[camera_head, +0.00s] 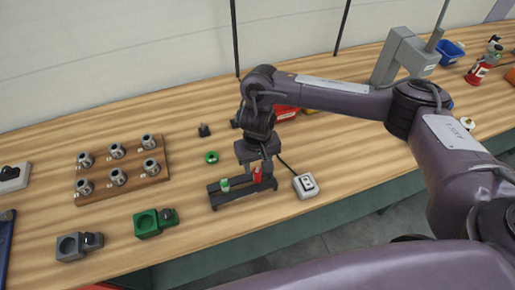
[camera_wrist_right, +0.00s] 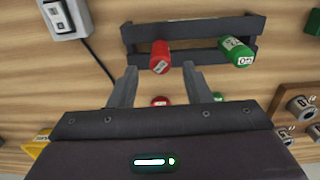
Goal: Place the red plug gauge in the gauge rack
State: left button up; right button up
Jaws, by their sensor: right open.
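The gauge rack (camera_head: 213,197) is a dark two-rail stand on the bench; it also shows in the right wrist view (camera_wrist_right: 190,26). The red plug gauge (camera_head: 257,173) appears upright in the rack, at its right end in the head view. Its labelled red end shows in the wrist view (camera_wrist_right: 161,57), in line with the gap between my fingers. My right gripper (camera_wrist_right: 159,69) is open just by the red gauge, with no finger visibly touching it. A green gauge (camera_head: 225,185) stands at the rack's other end. My left gripper is out of view.
A white switch box (camera_head: 305,185) with a cable sits right of the rack. A green block (camera_head: 148,224), a grey block (camera_head: 69,247) and a wooden board (camera_head: 124,178) with several metal fittings lie left. A green ring (camera_head: 211,157) lies behind the rack.

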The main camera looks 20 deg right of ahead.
notch_tip(320, 180, up, 7)
dwell(0.3)
jog(key=shift+s+f, duration=0.1)
jog(key=shift+f, duration=0.1)
dwell(0.3)
